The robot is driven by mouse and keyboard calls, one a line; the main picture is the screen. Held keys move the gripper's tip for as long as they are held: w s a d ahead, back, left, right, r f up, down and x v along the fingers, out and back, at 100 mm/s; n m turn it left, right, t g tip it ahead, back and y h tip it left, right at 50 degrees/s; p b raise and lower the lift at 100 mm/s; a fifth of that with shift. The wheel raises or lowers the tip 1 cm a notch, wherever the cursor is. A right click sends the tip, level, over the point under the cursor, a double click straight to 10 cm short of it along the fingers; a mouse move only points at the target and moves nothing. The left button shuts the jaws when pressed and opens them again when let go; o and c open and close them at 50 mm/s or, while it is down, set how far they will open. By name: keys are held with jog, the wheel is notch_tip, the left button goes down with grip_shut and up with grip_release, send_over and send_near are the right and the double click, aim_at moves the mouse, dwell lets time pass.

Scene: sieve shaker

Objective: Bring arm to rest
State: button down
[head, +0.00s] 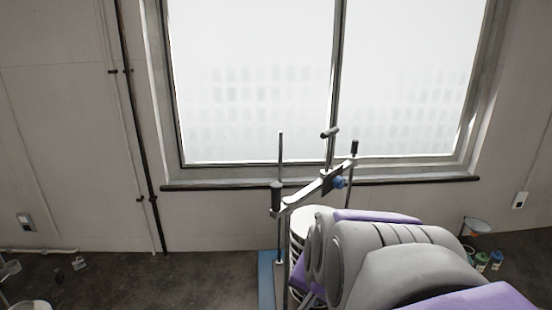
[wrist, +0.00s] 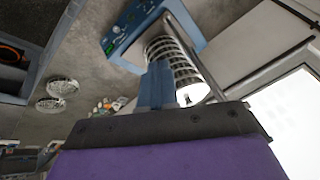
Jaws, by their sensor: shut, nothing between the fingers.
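The sieve shaker stands below the window in the head view, with its metal clamp bar (head: 312,191) across the top and part of its blue base (head: 266,280) showing. My purple and grey arm covers much of it. In the wrist view its striped stack of sieves (wrist: 184,66) and blue base (wrist: 128,36) lie beyond my fingers. My gripper (wrist: 158,70) shows in the wrist view with its two blue-grey fingers together and nothing between them. The fingers overlap the stack in the picture; I cannot tell the gap. In the head view the gripper is hidden behind my arm.
A large window (head: 260,90) fills the back wall above a dark sill. Small bottles (head: 481,261) and a funnel-like bowl (head: 474,226) are at the right. Two round metal pieces (wrist: 62,87) lie on the floor in the wrist view.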

jog(key=s+d+f+n+g+b, duration=0.2)
jog(key=s+f+b, duration=0.3)
jog(key=s+f, duration=0.6)
jog(key=s+d+f+n+g+b, duration=0.3)
jog(key=s+d+f+g+b, duration=0.1)
jog(key=s+f, duration=0.7)
notch_tip(320, 180, down, 2)
jog(key=d+b, duration=0.1)
jog(key=b, duration=0.1)
jog(key=shift+d+g+h+b, duration=0.3)
jog(key=shift+g+h, duration=0.1)
jog(key=shift+s+d, duration=0.1)
jog(key=shift+d, duration=0.1)
